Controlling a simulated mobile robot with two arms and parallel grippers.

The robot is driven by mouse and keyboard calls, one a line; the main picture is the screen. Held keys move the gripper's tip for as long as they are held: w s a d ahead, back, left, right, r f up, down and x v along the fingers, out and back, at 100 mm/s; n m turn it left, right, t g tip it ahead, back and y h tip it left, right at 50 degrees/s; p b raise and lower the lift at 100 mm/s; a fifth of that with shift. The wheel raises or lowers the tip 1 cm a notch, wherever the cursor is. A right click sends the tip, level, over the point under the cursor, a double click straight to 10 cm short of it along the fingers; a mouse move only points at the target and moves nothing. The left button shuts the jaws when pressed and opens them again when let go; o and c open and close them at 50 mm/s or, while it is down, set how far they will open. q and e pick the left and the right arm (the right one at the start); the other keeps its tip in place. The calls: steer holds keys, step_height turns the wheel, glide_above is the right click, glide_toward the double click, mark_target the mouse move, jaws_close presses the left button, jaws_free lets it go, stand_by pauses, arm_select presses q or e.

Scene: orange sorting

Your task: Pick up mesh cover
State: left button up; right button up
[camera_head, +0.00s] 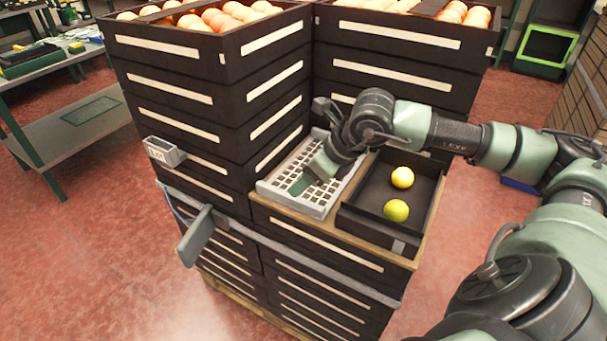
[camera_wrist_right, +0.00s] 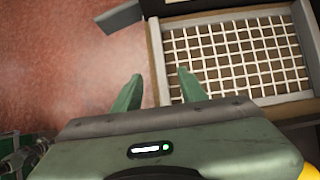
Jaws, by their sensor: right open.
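The mesh cover (camera_head: 322,206) is a light grey frame with a square grid. It lies on the wooden top of the front crate stack, left of a dark tray. My right gripper (camera_head: 302,184) is over the cover's grid in the head view. In the right wrist view the cover (camera_wrist_right: 235,50) fills the upper right. Whether the fingers touch the cover cannot be told. My left gripper is not in view.
A dark tray (camera_head: 372,235) right of the cover holds a yellow fruit (camera_head: 402,177) and a yellow-green fruit (camera_head: 396,210). Tall dark crates (camera_head: 215,105) of oranges stand behind and left. A small grey box (camera_head: 165,152) and a grey plate (camera_head: 196,237) stick out at the left side.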

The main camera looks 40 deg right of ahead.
mark_target(288, 195)
steer(key=shift+x, duration=0.85)
steer(key=p+x, duration=0.1)
steer(key=x, duration=0.2)
steer(key=shift+w+a+f, duration=0.15)
steer(key=shift+w+f, duration=0.05)
steer(key=shift+f, duration=0.15)
steer(key=shift+w+f+p, duration=0.2)
steer(key=shift+f+p, duration=0.1)
steer(key=shift+f, duration=0.2)
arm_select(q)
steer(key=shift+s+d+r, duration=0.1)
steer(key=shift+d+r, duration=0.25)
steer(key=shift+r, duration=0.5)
arm_select(e)
steer(key=shift+r, duration=0.1)
jaws_close()
